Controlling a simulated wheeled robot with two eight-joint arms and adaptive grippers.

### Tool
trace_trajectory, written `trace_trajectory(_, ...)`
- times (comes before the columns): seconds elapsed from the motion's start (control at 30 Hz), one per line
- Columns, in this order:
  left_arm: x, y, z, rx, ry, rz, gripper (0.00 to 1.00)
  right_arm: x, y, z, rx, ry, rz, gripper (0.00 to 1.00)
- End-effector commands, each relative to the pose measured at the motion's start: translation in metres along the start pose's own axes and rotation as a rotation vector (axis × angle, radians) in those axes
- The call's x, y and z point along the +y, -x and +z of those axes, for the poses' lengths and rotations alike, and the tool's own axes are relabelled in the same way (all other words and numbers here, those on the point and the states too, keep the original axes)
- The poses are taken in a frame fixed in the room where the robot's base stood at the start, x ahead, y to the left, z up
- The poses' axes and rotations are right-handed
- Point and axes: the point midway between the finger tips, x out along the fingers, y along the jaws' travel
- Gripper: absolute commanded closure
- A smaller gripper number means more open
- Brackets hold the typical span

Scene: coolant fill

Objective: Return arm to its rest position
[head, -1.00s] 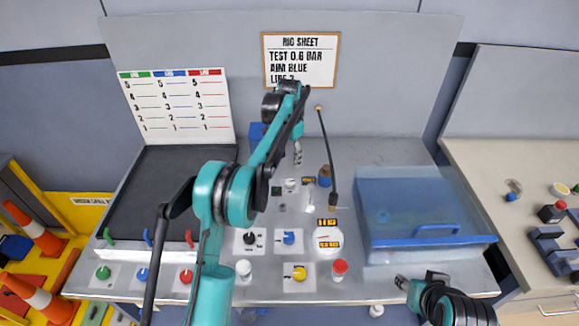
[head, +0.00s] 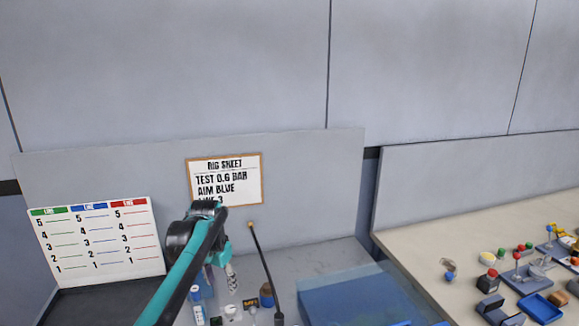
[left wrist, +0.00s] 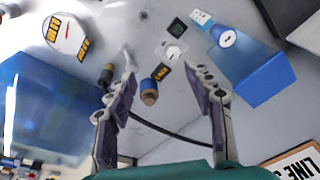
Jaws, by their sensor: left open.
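My left arm comes in from the bottom left of the head view, teal and black. Its gripper (head: 231,277) hangs over the back of the grey bench, below the rig sheet. In the left wrist view the two fingers (left wrist: 162,72) are spread apart with nothing held between them. A brown and blue cylinder (left wrist: 149,92) and a black hose (left wrist: 160,127) show beyond the gap between the fingers. I cannot see contact with either. My right gripper is not in the head view now.
The rig sheet (head: 225,180) and a line chart (head: 95,242) stand at the back. A translucent blue tank (head: 355,298) is right of the hose (head: 264,270). A side counter (head: 430,245) holds several small parts. A blue box (left wrist: 262,80) shows right of the fingers.

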Motion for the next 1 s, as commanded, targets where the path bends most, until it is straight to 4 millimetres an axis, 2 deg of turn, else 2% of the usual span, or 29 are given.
trace_trajectory(0.03, 0.01, 0.011, 0.017, 0.025, 0.022, -0.011, 0.47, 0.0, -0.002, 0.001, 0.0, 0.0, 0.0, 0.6)
trace_trajectory(0.1, 0.021, 0.022, 0.038, 0.064, 0.059, -0.025, 0.47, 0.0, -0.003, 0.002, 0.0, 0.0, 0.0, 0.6)
trace_trajectory(0.3, 0.057, 0.039, 0.107, 0.178, 0.162, -0.059, 0.47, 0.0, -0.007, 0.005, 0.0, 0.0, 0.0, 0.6)
trace_trajectory(0.47, 0.086, 0.033, 0.166, 0.271, 0.245, -0.076, 0.47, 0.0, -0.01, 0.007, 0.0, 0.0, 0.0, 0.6)
trace_trajectory(0.6, 0.109, 0.014, 0.213, 0.349, 0.311, -0.083, 0.47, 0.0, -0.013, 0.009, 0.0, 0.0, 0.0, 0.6)
trace_trajectory(0.7, 0.121, -0.001, 0.238, 0.395, 0.35, -0.085, 0.47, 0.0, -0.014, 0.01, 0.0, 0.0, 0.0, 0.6)
trace_trajectory(0.8, 0.129, -0.012, 0.254, 0.426, 0.375, -0.084, 0.47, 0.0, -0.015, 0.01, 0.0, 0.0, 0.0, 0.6)
trace_trajectory(1.0, 0.134, -0.021, 0.264, 0.448, 0.393, -0.084, 0.47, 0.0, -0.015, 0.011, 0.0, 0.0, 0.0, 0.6)
